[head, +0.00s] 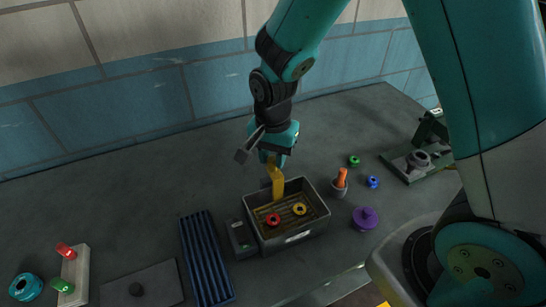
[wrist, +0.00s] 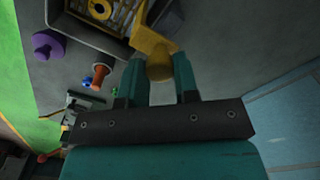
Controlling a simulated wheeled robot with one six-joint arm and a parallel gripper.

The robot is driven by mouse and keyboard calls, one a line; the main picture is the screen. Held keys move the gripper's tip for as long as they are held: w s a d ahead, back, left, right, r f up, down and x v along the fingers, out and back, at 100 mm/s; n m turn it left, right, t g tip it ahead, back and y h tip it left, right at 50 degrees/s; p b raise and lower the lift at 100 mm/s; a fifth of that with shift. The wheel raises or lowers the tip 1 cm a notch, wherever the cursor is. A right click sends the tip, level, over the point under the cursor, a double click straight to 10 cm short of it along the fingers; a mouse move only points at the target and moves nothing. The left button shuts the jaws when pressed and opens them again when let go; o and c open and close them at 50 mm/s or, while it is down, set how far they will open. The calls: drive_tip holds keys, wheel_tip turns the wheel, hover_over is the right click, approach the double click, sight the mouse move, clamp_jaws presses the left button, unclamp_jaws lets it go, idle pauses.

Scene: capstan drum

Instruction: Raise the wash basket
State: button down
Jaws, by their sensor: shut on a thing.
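My gripper (head: 272,158) is above the back of a grey rectangular tank (head: 275,244) on the bench. It is shut on the yellow handle (head: 278,184). In the wrist view, my teal fingers (wrist: 160,78) sit on either side of the handle's rounded end (wrist: 160,66). The handle runs down to the wash basket (head: 286,213), a slatted yellowish tray inside the tank. A red ring (head: 273,220) and a yellow ring (head: 299,209) lie in the basket. The basket looks low, below the tank's rim. Whether it touches the tank's floor is hidden.
A small grey control box (head: 240,238) and a dark ribbed tray (head: 206,258) stand left of the tank. To the right are a cup with an orange-handled tool (head: 341,180), a purple knobbed piece (head: 365,218) and a green-framed fixture (head: 425,150). The bench behind is clear.

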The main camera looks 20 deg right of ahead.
wheel_tip(320, 180, up, 4)
drive_tip(key=shift+f+p, duration=0.1)
drive_tip(key=shift+p, duration=0.75)
drive_tip(key=shift+w, duration=0.1)
drive_tip(key=c, duration=0.9)
unclamp_jaws()
drive_tip(key=shift+o, duration=0.2)
wheel_tip(320, 180, up, 17)
drive_tip(key=b, duration=0.2)
drive_tip(key=shift+r, duration=0.2)
drive_tip(key=shift+s+b, duration=0.2)
drive_tip(key=shift+b, duration=0.1)
